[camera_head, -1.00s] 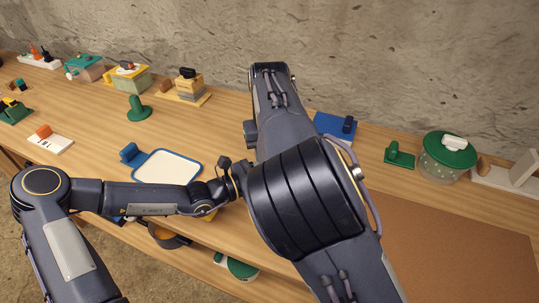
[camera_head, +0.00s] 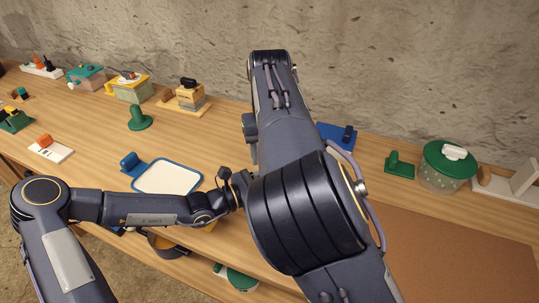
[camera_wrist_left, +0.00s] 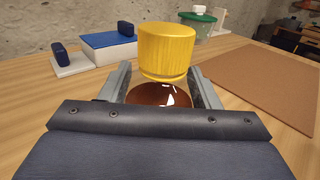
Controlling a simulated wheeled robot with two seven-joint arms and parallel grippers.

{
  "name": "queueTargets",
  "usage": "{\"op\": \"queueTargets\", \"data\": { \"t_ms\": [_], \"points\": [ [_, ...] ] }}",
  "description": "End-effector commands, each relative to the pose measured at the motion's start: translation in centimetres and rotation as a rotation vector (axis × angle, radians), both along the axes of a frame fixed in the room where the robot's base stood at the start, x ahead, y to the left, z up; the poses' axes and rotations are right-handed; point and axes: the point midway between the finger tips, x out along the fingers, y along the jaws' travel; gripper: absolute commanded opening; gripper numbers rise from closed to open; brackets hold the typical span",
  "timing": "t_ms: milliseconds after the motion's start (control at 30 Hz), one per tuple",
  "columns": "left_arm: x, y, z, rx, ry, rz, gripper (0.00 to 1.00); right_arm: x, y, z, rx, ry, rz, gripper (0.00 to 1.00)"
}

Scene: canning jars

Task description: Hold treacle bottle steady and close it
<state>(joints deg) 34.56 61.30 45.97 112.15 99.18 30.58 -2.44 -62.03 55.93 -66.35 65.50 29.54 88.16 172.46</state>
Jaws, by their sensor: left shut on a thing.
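The treacle bottle (camera_wrist_left: 160,95) is dark brown and glossy, between the fingers of my left gripper (camera_wrist_left: 165,97) in the left wrist view. The gripper is shut on it. A ribbed yellow cap (camera_wrist_left: 167,52) sits directly above the bottle's shoulder; the neck is not visible, and I cannot tell whether the cap is seated or only held over it. In the head view, my right arm covers the bottle, the cap and my left gripper. My right gripper does not show in either view.
A blue-rimmed white tray (camera_head: 168,190) lies near my left forearm. A brown mat (camera_wrist_left: 262,71) lies to the right. Several small containers line the back left.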

Motion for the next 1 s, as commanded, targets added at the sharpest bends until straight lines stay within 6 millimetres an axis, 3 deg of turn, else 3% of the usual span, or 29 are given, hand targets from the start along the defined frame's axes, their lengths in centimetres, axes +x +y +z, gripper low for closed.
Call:
{"op": "queueTargets", "data": {
  "t_ms": [200, 367, 1000],
  "points": [
    [0.0, 0.0, 0.0, 0.000, 0.001, -0.001, 0.00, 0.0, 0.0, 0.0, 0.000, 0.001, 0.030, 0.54],
    [0.0, 0.0, 0.0, 0.000, 0.001, -0.001, 0.00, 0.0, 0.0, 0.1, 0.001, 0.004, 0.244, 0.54],
    [0.0, 0.0, 0.0, 0.000, 0.001, -0.001, 0.00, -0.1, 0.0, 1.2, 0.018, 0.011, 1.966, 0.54]
  ]
}}
